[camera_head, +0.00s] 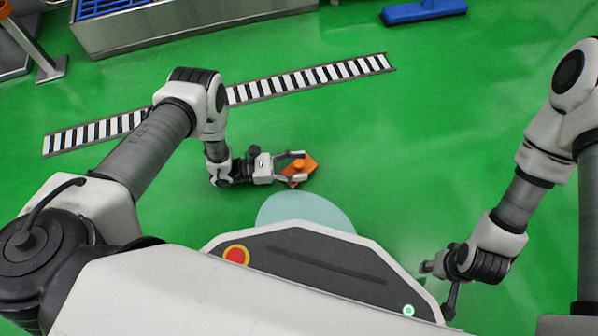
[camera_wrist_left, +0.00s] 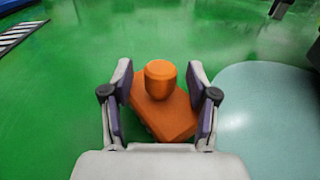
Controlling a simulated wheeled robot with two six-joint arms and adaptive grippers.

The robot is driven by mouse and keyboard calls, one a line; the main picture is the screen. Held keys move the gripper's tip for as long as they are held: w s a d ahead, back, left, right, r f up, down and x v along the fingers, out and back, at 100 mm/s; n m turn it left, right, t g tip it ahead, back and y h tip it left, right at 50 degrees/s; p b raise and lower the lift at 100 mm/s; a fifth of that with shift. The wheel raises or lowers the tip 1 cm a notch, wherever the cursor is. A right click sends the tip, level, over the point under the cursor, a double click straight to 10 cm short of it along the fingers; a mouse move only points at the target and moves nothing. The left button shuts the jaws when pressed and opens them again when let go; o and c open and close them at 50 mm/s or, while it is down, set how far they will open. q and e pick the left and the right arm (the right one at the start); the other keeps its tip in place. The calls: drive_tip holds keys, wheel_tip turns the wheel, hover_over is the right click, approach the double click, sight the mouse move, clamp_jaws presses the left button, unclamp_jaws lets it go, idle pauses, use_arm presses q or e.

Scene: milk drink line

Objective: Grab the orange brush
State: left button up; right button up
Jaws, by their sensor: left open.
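The orange brush (camera_head: 309,163) lies on the green floor, in front of my base in the head view. It has a flat block body and a short rounded knob on top. In the left wrist view the brush (camera_wrist_left: 165,113) sits between the two fingers of my left gripper (camera_wrist_left: 160,100). The left gripper (camera_head: 297,167) is open around it, with a finger on each side; I cannot tell whether either finger touches it. My right gripper (camera_head: 432,268) is low at the right, partly hidden, and its fingers do not show clearly.
A striped drain grate (camera_head: 310,79) runs across the floor beyond the brush. A steel basin (camera_head: 190,30) stands at the back left, and a blue broom head (camera_head: 425,11) lies at the back right. A pale round patch (camera_head: 305,209) is on the floor near my base. The floor to the right is clear.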

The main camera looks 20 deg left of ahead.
use_arm(q)
clamp_jaws()
